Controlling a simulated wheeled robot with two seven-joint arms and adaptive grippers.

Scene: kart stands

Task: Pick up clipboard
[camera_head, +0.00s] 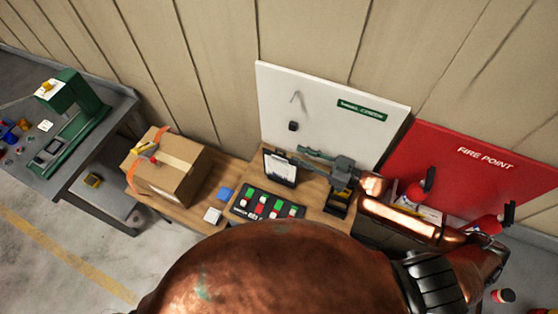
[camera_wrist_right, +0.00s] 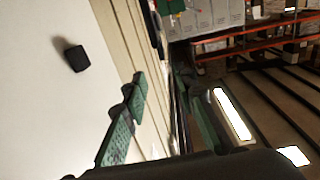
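The clipboard (camera_head: 280,170), dark with white paper, stands tilted on the wooden table in front of the white board in the head view. My right gripper (camera_head: 302,156) reaches in from the right at the clipboard's upper right edge, with its green fingers apart. Whether the fingers touch the clipboard cannot be told. In the right wrist view the green finger pads (camera_wrist_right: 122,130) show at left, next to the white board. The clipboard is hard to make out there. My left gripper is not in view.
A white board (camera_head: 335,110) and a red fire point board (camera_head: 475,160) stand behind. A tray of coloured blocks (camera_head: 240,207) lies in front of the clipboard. A cardboard box (camera_head: 165,180) is at left. A black-and-yellow item (camera_head: 337,207) sits below my right gripper.

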